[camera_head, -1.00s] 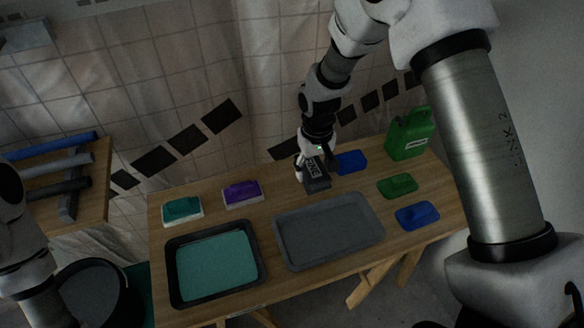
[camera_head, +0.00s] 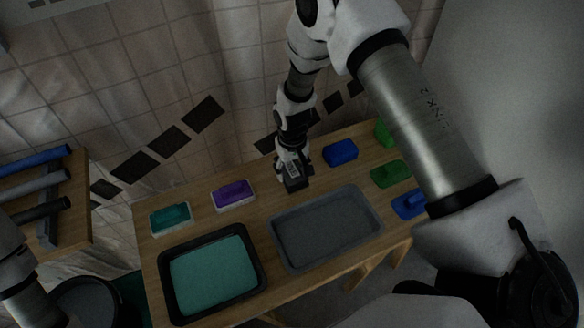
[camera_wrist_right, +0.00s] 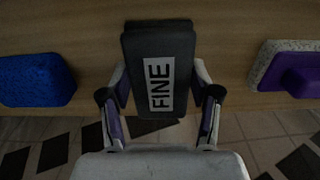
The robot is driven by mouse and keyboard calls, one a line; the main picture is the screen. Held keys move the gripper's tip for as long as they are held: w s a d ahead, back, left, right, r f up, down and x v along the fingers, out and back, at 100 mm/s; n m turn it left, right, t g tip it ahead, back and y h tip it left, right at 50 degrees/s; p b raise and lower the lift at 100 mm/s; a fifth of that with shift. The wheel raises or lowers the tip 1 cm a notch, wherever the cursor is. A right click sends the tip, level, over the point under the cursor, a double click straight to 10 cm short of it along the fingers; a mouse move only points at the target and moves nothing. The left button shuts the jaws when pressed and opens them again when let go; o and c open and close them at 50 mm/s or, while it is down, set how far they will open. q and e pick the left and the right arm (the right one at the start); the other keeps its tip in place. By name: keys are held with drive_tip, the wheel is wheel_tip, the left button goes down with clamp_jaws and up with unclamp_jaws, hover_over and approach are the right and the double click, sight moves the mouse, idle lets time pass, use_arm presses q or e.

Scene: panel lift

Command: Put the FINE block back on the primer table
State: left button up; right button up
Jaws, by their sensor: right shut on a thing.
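The FINE block (camera_wrist_right: 160,72) is dark grey with a white label reading FINE, and it fills the middle of the right wrist view. My right gripper (camera_wrist_right: 160,98) is shut on it, one finger on each side. In the head view the block (camera_head: 295,184) is at the back of the wooden primer table (camera_head: 262,236), behind the grey tray, with the right gripper (camera_head: 292,165) above it. I cannot tell whether the block touches the tabletop. My left arm shows at the lower left of the head view, but its gripper is out of the picture.
A grey tray (camera_head: 327,230) and a black tray (camera_head: 164,300) with teal liquid stand in front. A purple block (camera_head: 233,194) and a teal block (camera_head: 171,216) are left of the gripper; a blue block (camera_head: 340,152) and a green block (camera_head: 391,173) are right. Bare wood surrounds the held block.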

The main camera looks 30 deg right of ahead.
sight(292, 170)
drive_tip(key=o, duration=1.3)
drive_tip(key=shift+f, duration=0.1)
wheel_tip(292, 170, up, 12)
